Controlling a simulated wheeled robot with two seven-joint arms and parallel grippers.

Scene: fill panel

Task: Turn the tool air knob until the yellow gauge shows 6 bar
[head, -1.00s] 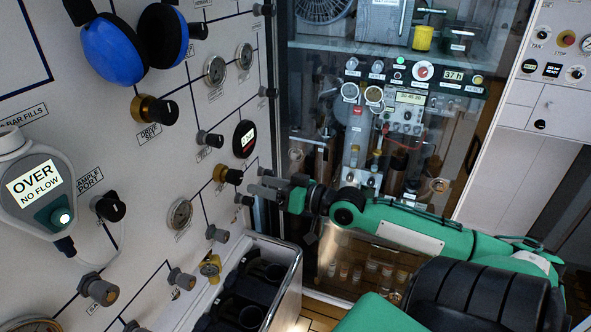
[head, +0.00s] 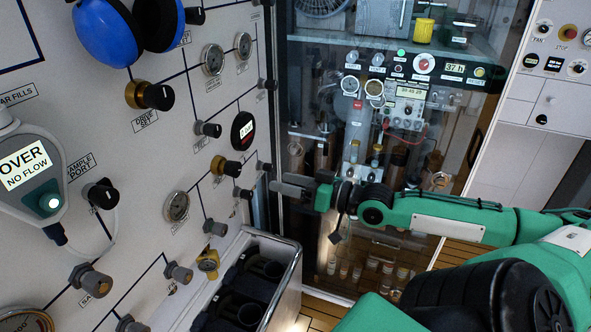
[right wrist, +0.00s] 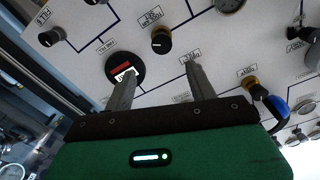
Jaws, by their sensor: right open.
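My right gripper (head: 280,186) is open and empty in front of the panel's right edge, fingers pointing left. In the right wrist view its two fingers (right wrist: 160,78) reach toward the panel, apart from the knobs. A brass-based black knob (head: 226,166) sits left of the fingertips; it also shows in the wrist view (right wrist: 160,40). My left gripper is out of view.
A dark round display (head: 242,131) and several gauges and knobs crowd the panel. The brass drive-set knob (head: 150,95) is upper left, near blue ear defenders (head: 108,42). An open bin (head: 292,264) stands below my gripper. The glass cabinet is behind my arm.

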